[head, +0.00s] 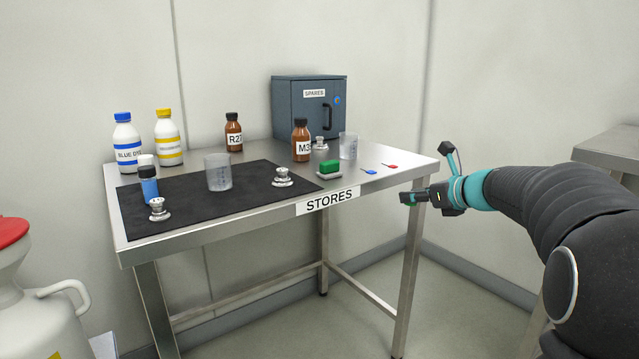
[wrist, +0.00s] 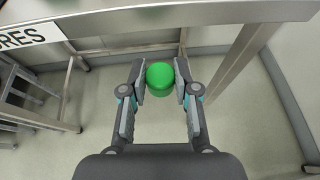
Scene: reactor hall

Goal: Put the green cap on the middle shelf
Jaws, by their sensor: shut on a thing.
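My gripper (wrist: 160,86) is shut on the green cap (wrist: 160,75), a round bright green piece between the two fingertips in the wrist view. In the head view my gripper (head: 407,198) is out in front of the steel table's right front corner, clear of the tabletop, over open floor. The cap is mostly hidden by the fingers there. No middle shelf can be made out in either view.
A closed grey SPARES cabinet (head: 290,107) stands at the back. A white can (head: 40,310) with a red lid is at left.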

